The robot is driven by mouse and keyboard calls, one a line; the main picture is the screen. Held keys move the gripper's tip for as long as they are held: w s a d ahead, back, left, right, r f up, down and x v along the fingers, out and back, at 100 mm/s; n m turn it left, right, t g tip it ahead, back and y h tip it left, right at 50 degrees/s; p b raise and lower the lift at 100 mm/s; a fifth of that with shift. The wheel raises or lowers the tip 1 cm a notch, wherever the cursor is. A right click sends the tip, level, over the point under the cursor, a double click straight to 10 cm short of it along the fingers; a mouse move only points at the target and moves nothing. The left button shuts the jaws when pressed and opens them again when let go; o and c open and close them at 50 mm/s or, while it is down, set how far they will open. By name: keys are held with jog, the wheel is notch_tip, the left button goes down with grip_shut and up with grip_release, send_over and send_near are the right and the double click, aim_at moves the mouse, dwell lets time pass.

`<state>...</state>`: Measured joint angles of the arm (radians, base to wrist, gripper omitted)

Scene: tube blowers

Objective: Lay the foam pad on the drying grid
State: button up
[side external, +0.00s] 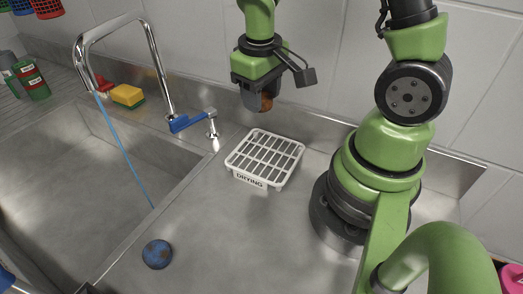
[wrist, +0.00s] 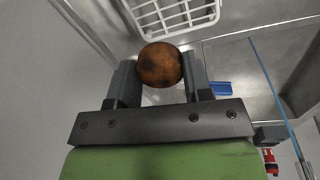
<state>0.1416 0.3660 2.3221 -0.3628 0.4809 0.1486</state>
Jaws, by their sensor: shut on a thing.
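My gripper (side external: 258,102) is shut on a round orange-brown foam pad with dark stains (side external: 267,103), held up in the air. In the wrist view the pad (wrist: 160,65) sits between the two fingertips (wrist: 161,82), and its round face shows. The white drying grid (side external: 265,155), labelled DRYING, lies on the steel counter below my gripper in the side view. Its slatted top is empty. In the wrist view part of the grid (wrist: 185,14) shows at the top edge, beyond the pad, with a gap in height that I cannot judge.
A blue round pad (side external: 157,254) lies on the counter at the front. Counter in front of the grid is clear.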

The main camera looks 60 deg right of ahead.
aim_at(267, 154)
jog(key=shift+s+a+f+m+y, duration=0.15)
jog(key=shift+s+f+m+y, duration=0.15)
jog(key=shift+s+f+y, duration=0.3)
jog(key=shift+s+f, duration=0.2)
jog(key=shift+f, duration=4.8)
jog(key=shift+f, duration=0.1)
jog(key=o, duration=0.9)
